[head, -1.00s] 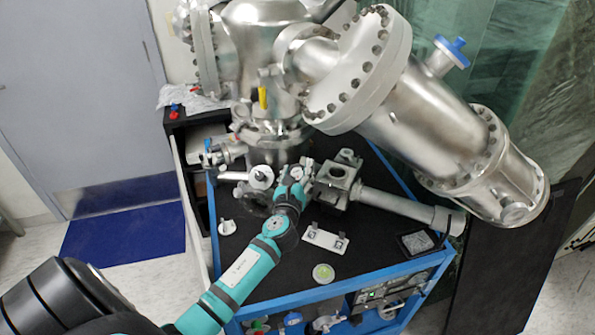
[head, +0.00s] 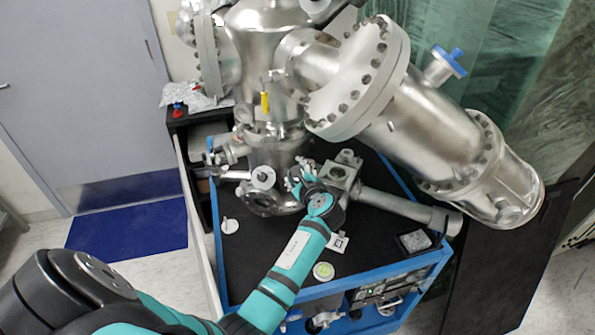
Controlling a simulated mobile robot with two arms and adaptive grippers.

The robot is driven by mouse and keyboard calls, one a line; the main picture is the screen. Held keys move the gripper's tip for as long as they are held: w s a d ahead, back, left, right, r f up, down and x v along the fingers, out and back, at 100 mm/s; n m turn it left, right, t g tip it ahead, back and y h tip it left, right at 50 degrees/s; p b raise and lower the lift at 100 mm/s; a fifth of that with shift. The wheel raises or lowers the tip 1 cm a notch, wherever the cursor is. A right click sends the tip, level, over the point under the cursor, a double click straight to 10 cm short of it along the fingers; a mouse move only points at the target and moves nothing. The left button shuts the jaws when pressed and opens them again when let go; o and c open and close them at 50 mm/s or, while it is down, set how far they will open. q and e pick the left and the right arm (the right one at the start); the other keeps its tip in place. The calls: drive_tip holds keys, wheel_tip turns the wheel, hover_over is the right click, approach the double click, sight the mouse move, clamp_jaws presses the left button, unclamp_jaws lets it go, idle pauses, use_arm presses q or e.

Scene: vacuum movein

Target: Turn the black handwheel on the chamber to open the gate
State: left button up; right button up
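The metal chamber (head: 275,150) stands on the black-topped table, with round flanges and ports around its lower part. My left gripper (head: 298,180) is at the lower right side of the chamber, close to a metal valve block (head: 342,173). Its fingers are small and overlap the metal parts behind, so I cannot tell whether they are open, shut or touching anything. I cannot clearly make out the black handwheel; the gripper and wrist cover part of that area. A dark round flange (head: 262,202) shows just left of the gripper. My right gripper is not in view.
A large tilted metal cylinder (head: 435,125) overhangs the table's right side. A metal tube (head: 400,205) runs right from the valve block. A marked white plate (head: 339,243) and a round green-white disc (head: 323,271) lie on the black tabletop (head: 260,245), which is otherwise open at front left.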

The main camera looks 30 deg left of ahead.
use_arm(q)
drive_tip(key=shift+n+g, duration=0.3)
drive_tip(key=shift+n, duration=0.1)
drive_tip(key=o, duration=1.2)
drive_tip(key=shift+s, duration=0.1)
drive_tip(key=v, duration=0.7)
drive_tip(key=shift+s+d+r, duration=0.1)
drive_tip(key=shift+d, duration=0.1)
